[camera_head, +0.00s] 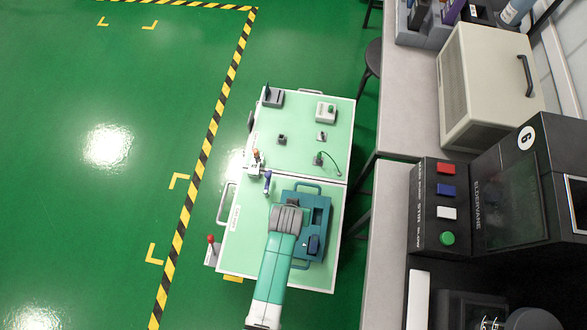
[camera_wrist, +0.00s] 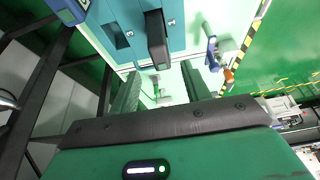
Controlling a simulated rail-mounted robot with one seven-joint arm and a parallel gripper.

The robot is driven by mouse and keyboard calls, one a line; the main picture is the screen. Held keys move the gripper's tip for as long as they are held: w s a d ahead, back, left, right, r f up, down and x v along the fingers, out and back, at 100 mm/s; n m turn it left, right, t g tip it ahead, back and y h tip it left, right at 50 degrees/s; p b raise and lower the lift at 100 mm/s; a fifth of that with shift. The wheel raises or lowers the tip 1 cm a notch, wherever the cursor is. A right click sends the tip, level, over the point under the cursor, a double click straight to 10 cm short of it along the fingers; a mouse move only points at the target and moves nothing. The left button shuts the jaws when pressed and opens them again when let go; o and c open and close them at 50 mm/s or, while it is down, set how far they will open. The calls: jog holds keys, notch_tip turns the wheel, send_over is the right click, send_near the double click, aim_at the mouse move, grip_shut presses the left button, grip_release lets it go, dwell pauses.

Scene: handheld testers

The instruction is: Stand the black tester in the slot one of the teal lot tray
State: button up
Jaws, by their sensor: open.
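The teal lot tray (camera_head: 320,207) lies on the near half of the green-topped cart; it also fills the top of the wrist view (camera_wrist: 128,14). The black tester (camera_wrist: 157,38) appears to stand upright in a slot of the tray, its end towards the wrist camera.
A blue tester (camera_head: 313,243) stands in the tray's near right part. Several small fixtures, including a grey block (camera_head: 273,97), sit on the far half. A grey bench (camera_head: 400,100) runs along the right.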

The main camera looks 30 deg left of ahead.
jog(key=v, duration=0.2)
jog(key=shift+s+r+p, duration=0.2)
jog(key=shift+r+p, duration=0.1)
jog(key=shift+p, duration=0.05)
jog(key=w+d+r+m+t, duration=0.1)
jog(key=w+r+t, duration=0.35)
jog(key=r, duration=0.85)
jog(key=w+d+r+t, duration=0.2)
jog(key=w+r, duration=0.5)
jog(key=r, duration=0.6)
jog(key=w+d+r+m+t, duration=0.1)
jog(key=w+r+t, duration=0.35)
jog(key=r, duration=0.85)
jog(key=d+r+t, duration=0.2)
jog(key=r, duration=0.7)
jog(key=d+r+t, duration=0.2)
jog(key=r, duration=0.8)
jog(key=s+d+r+t, duration=0.2)
jog(key=s+r+t, duration=0.1)
jog(key=s+r, duration=0.4)
jog(key=s+d+r+m+t+h, duration=0.1)
jog(key=s+d+r+t, duration=0.1)
jog(key=s+r, duration=0.5)
notch_tip(320, 180, up, 6)
jog(key=shift+s+d+m+t+h, duration=0.3)
jog(key=shift+d+t, duration=0.05)
jog(key=shift+t, duration=0.05)
